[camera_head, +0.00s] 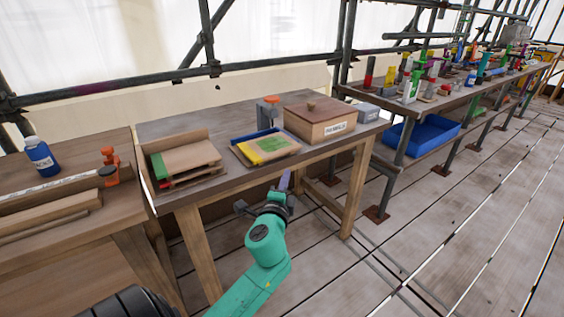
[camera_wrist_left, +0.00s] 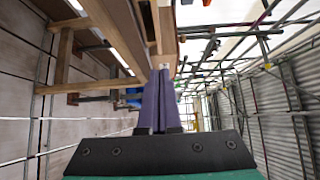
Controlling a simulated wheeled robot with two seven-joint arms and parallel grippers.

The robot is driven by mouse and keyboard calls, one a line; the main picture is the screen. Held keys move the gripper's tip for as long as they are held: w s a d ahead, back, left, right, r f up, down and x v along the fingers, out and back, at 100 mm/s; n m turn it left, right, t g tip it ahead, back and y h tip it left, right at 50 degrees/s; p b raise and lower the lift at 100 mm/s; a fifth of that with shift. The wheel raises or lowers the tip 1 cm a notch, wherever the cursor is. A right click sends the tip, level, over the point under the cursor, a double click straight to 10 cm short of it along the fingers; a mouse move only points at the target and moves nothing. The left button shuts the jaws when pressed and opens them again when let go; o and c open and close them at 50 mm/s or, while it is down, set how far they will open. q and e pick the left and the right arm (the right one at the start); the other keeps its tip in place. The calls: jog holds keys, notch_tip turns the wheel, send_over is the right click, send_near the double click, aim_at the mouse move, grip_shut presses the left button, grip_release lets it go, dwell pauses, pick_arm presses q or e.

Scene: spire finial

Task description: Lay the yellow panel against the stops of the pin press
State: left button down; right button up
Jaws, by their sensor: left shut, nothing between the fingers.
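A low fixture (camera_head: 236,158) with a blue strip (camera_head: 255,136) along its back lies near the middle of the bench; I cannot tell surely that it is the pin press. A yellow piece (camera_head: 250,154) shows at its left front, beside a green area (camera_head: 273,144). I cannot tell whether these are one panel or whether it touches any stops. My left gripper (camera_head: 285,181) is in front of the bench's front edge, apart from the fixture. Its purple fingers (camera_wrist_left: 159,102) are shut and empty. My right gripper is not in view.
A wooden tray (camera_head: 196,137) with stacked boards stands left on the bench (camera_head: 222,109). A lidded wooden box (camera_head: 309,129) and an orange-topped device (camera_head: 268,108) stand right and behind. A left bench (camera_head: 78,160) holds a blue bottle (camera_head: 39,157). A blue bin (camera_head: 427,140) lies on a lower shelf.

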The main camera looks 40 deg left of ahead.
aim_at(274, 152)
pick_arm(q)
jog(key=w+a, duration=0.6)
jog(key=shift+w+a, duration=0.35)
jog(key=shift+a, duration=0.1)
jog(key=a, duration=0.2)
jog(key=w+a, duration=0.1)
jog(key=a, duration=0.1)
jog(key=shift+w+a+f, duration=0.1)
jog(key=shift+w+a, duration=0.1)
jog(key=shift+a, duration=0.1)
jog(key=shift+d, duration=0.1)
